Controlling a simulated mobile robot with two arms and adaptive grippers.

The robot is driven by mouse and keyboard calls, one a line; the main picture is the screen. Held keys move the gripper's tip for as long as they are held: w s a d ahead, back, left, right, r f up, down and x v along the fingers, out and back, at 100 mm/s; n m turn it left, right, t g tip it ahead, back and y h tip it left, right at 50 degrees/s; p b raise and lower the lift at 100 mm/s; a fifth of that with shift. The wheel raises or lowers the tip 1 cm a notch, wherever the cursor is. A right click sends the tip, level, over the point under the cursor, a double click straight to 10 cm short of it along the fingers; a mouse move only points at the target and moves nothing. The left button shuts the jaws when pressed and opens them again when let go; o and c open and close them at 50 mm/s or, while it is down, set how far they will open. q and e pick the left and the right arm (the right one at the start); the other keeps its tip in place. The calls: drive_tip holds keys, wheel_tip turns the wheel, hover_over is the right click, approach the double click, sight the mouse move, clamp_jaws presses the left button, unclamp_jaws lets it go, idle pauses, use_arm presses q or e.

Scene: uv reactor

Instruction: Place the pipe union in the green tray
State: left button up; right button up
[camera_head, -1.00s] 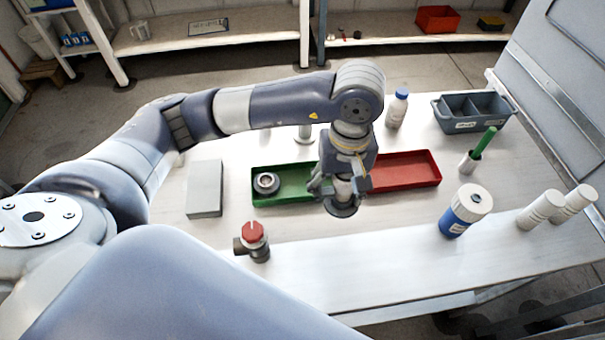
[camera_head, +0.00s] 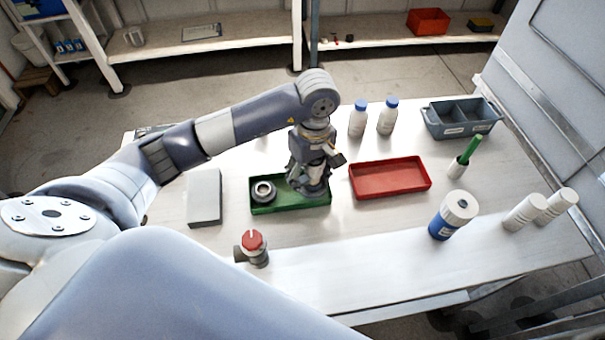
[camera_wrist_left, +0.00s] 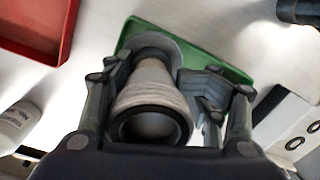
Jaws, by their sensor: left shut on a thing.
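The green tray (camera_head: 290,208) lies on the pale table; its green rim shows behind the held part in the left wrist view (camera_wrist_left: 205,61). My left gripper (camera_head: 308,180) points down over the right part of this tray. It is shut on a pale, round fitting (camera_wrist_left: 150,88) with a dark ring and a wider grey disc, which I take to be the pipe union. Whether its disc touches the tray floor I cannot tell. A dark ring-shaped part (camera_head: 263,192) with a pale centre sits in the tray's left half. My right gripper is not in view.
An empty red tray (camera_head: 390,190) lies right of the green tray. A grey box (camera_head: 204,198) is left, a red-topped valve (camera_head: 253,247) in front. Two bottles (camera_head: 357,122), a divided grey bin (camera_head: 462,120) and a blue-white container (camera_head: 450,216) stand around.

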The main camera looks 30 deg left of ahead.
use_arm(q)
drive_tip(key=shift+w+a, duration=0.2)
drive_tip(key=shift+a, duration=0.5)
drive_tip(key=f, duration=0.1)
drive_tip(key=f+p, duration=0.2)
drive_tip(key=shift+a, duration=0.25)
drive_tip(key=shift+w+f, duration=0.1)
drive_tip(key=shift+f, duration=0.2)
drive_tip(key=shift+f, duration=0.1)
drive_tip(key=shift+f, duration=0.15)
drive_tip(key=o, duration=1.2)
